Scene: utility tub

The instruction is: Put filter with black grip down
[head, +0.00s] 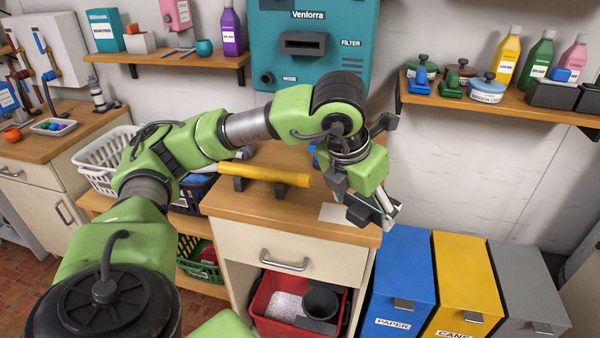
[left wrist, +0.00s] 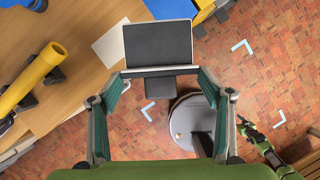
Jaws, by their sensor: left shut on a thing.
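The filter with black grip is a flat dark panel with a pale edge. In the left wrist view the filter (left wrist: 158,43) lies across the space ahead of my left gripper (left wrist: 160,76), its black grip (left wrist: 158,88) pointing back between the fingers. The gripper is shut on it. In the head view my left gripper (head: 362,197) holds the filter (head: 383,208) tilted near the right front edge of the wooden counter (head: 260,211). The arm hides part of it.
A white sheet (head: 333,213) lies on the counter beside the filter. A yellow tube (head: 266,174) rests on dark supports to the left. A teal Venlorra unit (head: 345,55) hangs behind. Blue (head: 403,268), yellow (head: 462,275) and grey (head: 520,280) bins stand right of the counter.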

